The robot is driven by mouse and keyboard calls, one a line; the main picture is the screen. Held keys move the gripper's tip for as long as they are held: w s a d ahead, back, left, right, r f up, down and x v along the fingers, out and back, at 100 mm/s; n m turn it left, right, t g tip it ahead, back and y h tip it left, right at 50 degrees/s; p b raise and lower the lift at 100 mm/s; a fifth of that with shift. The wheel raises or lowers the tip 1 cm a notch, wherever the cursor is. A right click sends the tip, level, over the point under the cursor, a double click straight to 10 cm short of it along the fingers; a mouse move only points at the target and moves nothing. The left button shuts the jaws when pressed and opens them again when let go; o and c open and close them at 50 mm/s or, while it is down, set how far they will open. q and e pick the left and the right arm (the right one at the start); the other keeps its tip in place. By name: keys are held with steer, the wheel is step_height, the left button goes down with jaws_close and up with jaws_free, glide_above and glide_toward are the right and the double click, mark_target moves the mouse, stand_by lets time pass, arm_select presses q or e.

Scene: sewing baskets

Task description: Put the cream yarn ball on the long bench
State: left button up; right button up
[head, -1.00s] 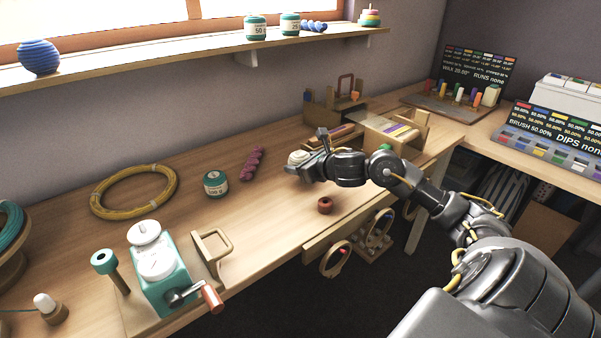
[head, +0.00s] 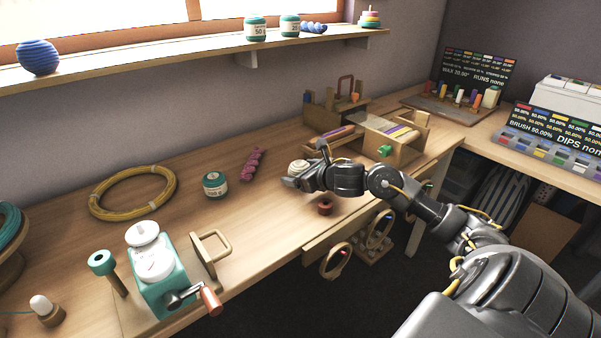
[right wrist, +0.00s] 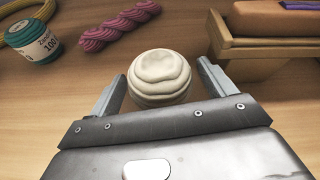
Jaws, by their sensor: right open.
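The cream yarn ball (right wrist: 160,77) sits on the wooden bench (head: 130,232). In the right wrist view it lies between the tips of the two fingers of my right gripper (right wrist: 157,90), with a small gap on each side. The right gripper is open. In the head view the cream yarn ball (head: 297,167) shows just beyond the right gripper (head: 302,177), which partly covers it. My left gripper is not in view.
A wooden box (right wrist: 270,40) stands close to the right finger. A small brown ring-like piece (head: 325,207) is near the front edge. A teal winder (head: 160,270) stands at front left.

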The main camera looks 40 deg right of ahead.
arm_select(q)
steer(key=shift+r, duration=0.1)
arm_select(e)
steer(key=shift+r, duration=0.15)
steer(key=v, duration=0.4)
steer(key=shift+s, duration=0.15)
steer(key=v, duration=0.6)
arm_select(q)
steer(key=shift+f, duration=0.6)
arm_select(e)
steer(key=shift+v, duration=0.9)
